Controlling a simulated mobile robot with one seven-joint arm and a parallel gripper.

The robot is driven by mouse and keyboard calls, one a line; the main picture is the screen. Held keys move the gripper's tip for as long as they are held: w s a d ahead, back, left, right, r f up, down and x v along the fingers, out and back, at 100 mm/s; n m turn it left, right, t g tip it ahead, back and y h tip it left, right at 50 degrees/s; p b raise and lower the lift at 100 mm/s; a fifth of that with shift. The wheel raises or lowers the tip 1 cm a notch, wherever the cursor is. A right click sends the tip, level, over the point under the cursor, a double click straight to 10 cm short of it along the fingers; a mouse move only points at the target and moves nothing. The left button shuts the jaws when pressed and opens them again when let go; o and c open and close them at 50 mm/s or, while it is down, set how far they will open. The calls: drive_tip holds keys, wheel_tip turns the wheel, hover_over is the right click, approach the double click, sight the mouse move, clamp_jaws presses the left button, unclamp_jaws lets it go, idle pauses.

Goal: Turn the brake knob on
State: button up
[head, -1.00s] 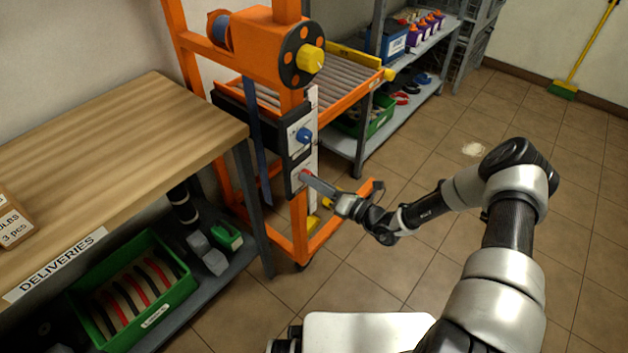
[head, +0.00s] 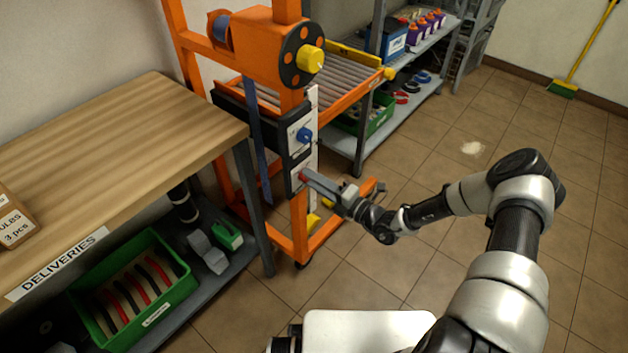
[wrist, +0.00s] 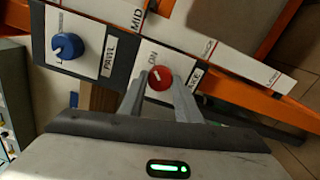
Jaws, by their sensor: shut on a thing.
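The red brake knob (wrist: 160,77) sits on a white plate on the orange frame's dark panel. In the wrist view its label is partly hidden by a finger, and "ON" is printed just above the knob. A pale mark on the knob points up and slightly left, towards that word. My gripper (wrist: 160,86) is shut on the red knob, with one finger on each side of it. In the head view my gripper (head: 304,177) reaches the lower plate from the right, and the knob is mostly hidden.
A blue knob (wrist: 67,46) labelled PAWL is on the plate above the brake plate. A yellow knob (head: 311,60) on a dark disc is higher up. The wooden table (head: 120,130) stands left of the orange frame.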

drive_tip(key=shift+s+f, duration=0.1)
drive_tip(key=o, duration=1.1)
drive_tip(key=shift+c, duration=0.2)
drive_tip(key=shift+d, duration=0.1)
drive_tip(key=p+v, duration=0.2)
drive_tip(key=v, duration=1.5)
drive_tip(key=shift+s+d, duration=0.1)
